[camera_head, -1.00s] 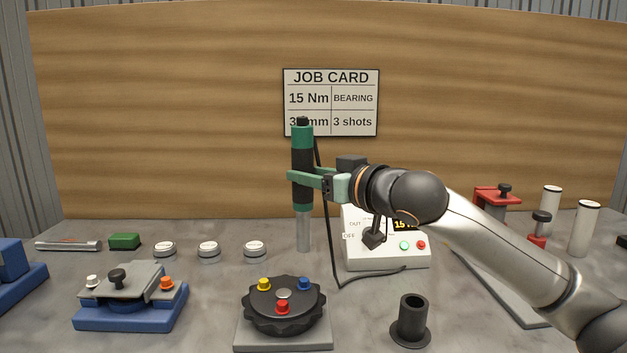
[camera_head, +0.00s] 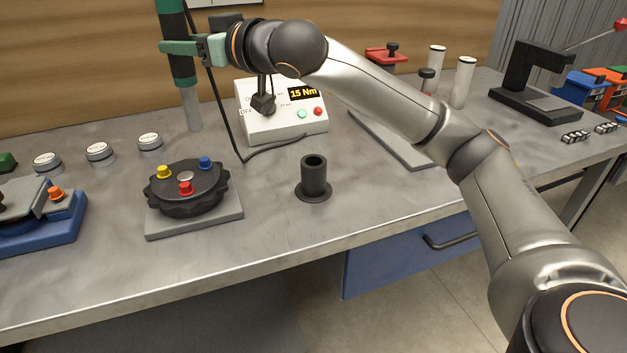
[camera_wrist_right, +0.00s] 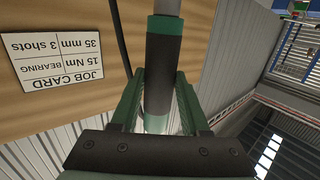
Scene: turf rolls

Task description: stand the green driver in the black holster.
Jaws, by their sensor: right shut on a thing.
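The green driver (camera_head: 180,62) has a green and black body with a grey shaft pointing down. My right gripper (camera_head: 168,47) is shut around its body and holds it upright, up near the back board. The driver's top is cut off by the frame in the head view. In the right wrist view the driver (camera_wrist_right: 161,75) sits between the two green fingers (camera_wrist_right: 158,105). The black holster (camera_head: 314,178), an open upright tube on a round flange, stands empty on the bench, to the right of the driver and nearer the front edge. My left gripper is not in view.
A white control box (camera_head: 282,120) reading 15 Nm stands behind the holster, with a black cable beside it. A dark rotary fixture (camera_head: 187,192) with coloured knobs is left of the holster. Several white-topped pucks (camera_head: 98,152) lie further left. Bench around the holster is clear.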

